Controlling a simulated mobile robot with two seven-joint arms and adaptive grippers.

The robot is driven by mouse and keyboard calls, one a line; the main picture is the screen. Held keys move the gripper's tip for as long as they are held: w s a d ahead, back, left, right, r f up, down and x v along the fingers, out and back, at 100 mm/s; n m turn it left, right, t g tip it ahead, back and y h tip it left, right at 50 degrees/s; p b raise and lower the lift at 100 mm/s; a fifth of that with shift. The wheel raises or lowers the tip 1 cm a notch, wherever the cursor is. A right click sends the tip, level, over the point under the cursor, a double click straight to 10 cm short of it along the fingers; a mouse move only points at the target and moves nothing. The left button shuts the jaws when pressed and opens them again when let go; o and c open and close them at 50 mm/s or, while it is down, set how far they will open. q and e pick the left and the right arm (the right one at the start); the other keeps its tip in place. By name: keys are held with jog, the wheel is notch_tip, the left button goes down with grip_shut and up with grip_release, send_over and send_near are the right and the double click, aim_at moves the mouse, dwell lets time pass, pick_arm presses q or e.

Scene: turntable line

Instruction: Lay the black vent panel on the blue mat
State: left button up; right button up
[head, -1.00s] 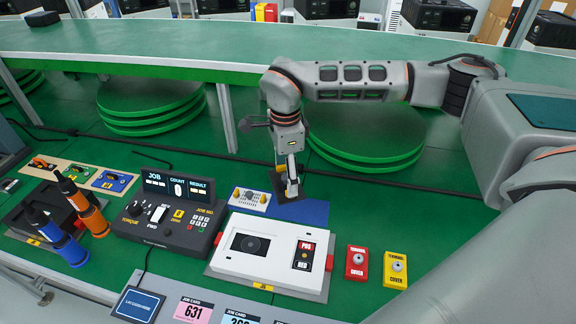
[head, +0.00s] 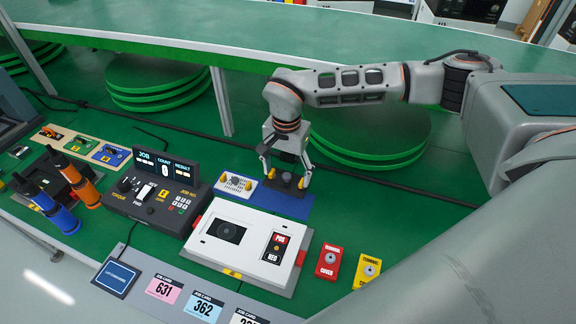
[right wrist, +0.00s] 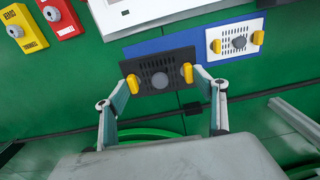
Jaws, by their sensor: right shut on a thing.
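The black vent panel (head: 283,181), with slots, a round knob and yellow end grips, shows in the head view and the right wrist view (right wrist: 156,66). My right gripper (head: 285,175) is shut on it, a finger at each yellow grip; its fingers also show in the right wrist view (right wrist: 160,82). The panel is over the far part of the blue mat (head: 288,207) and overlaps its edge in the wrist view (right wrist: 147,48). I cannot tell whether it touches the mat. My left gripper is in neither view.
A white vent panel (head: 243,187) with yellow grips lies at the mat's left end. A white unit (head: 213,255) stands in front of the mat, a dark control box (head: 125,207) to its left. Red (head: 327,262) and yellow (head: 367,270) terminal covers lie to the right. A cable runs behind.

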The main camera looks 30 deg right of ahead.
aim_at(287, 183)
jog(key=shift+d+f+n, duration=0.1)
jog(key=shift+f+n, duration=0.05)
jog(key=shift+n, duration=0.15)
jog(key=shift+f+b, duration=0.8)
notch_tip(287, 183, down, 3)
jog(key=shift+r+b, duration=0.1)
jog(key=shift+b, duration=0.95)
notch_tip(287, 183, down, 2)
jog(key=shift+f+b, duration=0.1)
jog(key=shift+b, duration=0.35)
jog(key=shift+f, duration=0.3)
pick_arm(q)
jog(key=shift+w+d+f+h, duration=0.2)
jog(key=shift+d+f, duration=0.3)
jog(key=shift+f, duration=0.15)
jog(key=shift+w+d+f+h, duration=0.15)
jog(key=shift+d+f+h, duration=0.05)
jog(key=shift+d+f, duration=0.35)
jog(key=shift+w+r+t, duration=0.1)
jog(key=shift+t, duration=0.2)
pick_arm(e)
jog(key=shift+f, duration=0.25)
